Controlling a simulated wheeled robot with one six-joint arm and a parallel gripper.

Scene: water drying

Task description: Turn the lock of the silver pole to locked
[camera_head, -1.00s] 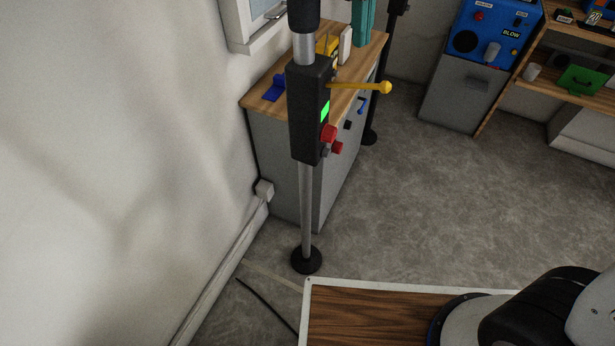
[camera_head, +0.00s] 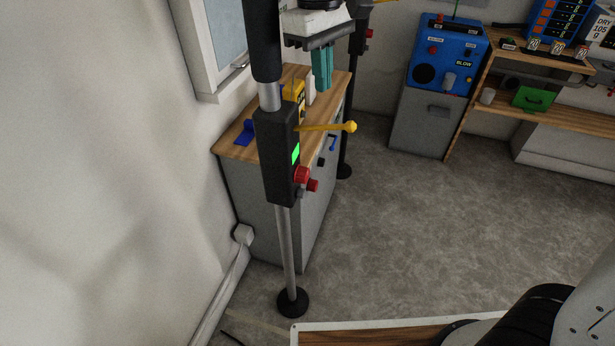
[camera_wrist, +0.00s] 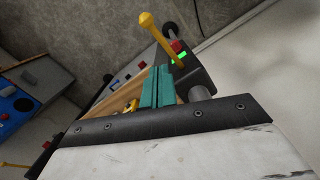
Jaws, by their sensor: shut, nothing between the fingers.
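The silver pole (camera_head: 286,250) stands upright on a round black foot at centre-left. A black lock box (camera_head: 276,155) is fixed on it, with a lit green panel (camera_head: 295,153), red knobs (camera_head: 303,175) and a yellow lever (camera_head: 328,127) with a ball end. The lever points right, nearly level. In the wrist view, the lever (camera_wrist: 154,38), green panel and pole (camera_wrist: 201,92) show beyond my fingers. My gripper (camera_head: 321,86) has teal fingers, shut and empty, pointing down above and behind the box in the head view. I see no contact with the lever.
A grey cabinet (camera_head: 240,200) with a wooden top stands behind the pole, with blue and yellow items on it. A second, black pole (camera_head: 350,125) stands farther back. The wall is close on the left. Open floor (camera_head: 430,230) lies right.

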